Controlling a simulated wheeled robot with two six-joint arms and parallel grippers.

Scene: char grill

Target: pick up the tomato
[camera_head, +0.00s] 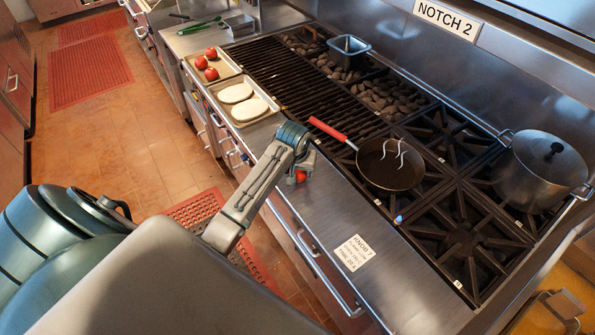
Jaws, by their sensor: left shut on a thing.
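A red tomato (300,176) shows at the end of my left arm, over the steel counter in front of the grill. My left gripper (301,170) is shut on this tomato; the wrist hides part of the fingers and part of the tomato. I cannot tell how high the tomato is above the counter. Several more tomatoes (211,74) lie on a tray (191,67) at the upper left of the counter. My right gripper is not in view.
A tray (240,124) with two pale flat pieces stands left of the grill grate (283,78). A red-handled pan (390,164) sits on the burners right of my gripper. A lidded pot (540,170) is at far right. The counter near the label (354,253) is clear.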

